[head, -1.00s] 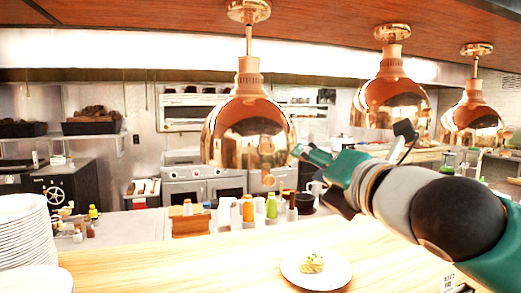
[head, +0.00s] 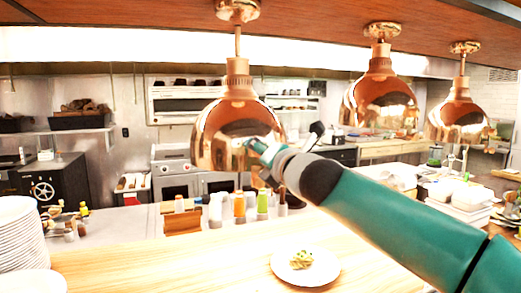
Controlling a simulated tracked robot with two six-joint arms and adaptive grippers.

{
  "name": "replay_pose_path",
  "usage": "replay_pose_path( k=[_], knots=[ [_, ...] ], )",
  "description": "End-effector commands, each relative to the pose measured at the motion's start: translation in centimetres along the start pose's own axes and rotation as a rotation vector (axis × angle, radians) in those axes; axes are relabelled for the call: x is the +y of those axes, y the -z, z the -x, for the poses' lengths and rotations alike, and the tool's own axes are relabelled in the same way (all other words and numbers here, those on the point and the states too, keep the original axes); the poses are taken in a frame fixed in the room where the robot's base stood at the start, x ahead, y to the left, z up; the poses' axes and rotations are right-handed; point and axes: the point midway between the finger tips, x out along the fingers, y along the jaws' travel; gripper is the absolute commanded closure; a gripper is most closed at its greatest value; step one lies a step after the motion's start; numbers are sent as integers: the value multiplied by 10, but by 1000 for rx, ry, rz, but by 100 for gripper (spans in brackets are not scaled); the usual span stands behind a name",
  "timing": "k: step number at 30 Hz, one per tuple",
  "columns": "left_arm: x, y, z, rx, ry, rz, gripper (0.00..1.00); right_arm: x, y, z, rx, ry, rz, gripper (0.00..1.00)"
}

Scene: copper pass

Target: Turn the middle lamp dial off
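Three copper dome lamps hang in a row: the left lamp (head: 215,125) is nearest, the middle lamp (head: 381,98) is farther back, and the right lamp (head: 459,118) is farthest. My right arm comes in from the right, and my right gripper (head: 259,147) is in front of the left lamp's lower right side, overlapping it in the picture. I cannot tell whether it touches the lamp, or whether it is open or shut. The gripper and wrist hide part of that lamp's front. No dial shows clearly on the middle lamp. My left gripper is not in view.
A wooden counter (head: 170,262) runs below the lamps. A white plate with food (head: 288,277) lies on it, below my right arm. Stacked plates (head: 18,240) stand at the left. Several bottles (head: 239,204) stand along the counter's far side.

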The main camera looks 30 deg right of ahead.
Motion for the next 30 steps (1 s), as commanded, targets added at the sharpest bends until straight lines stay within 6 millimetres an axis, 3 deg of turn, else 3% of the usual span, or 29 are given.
replay_pose_path(
  k=[11, 20, 30],
  knots=[
    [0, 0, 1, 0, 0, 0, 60, 0, 0, -5, 0, -1, 0, 48],
    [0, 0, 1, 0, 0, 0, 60, 0, 0, -4, 0, 0, 0, 98],
    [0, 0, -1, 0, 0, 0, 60, -1, 1, -4, -1, -1, -28, 100]
  ],
)
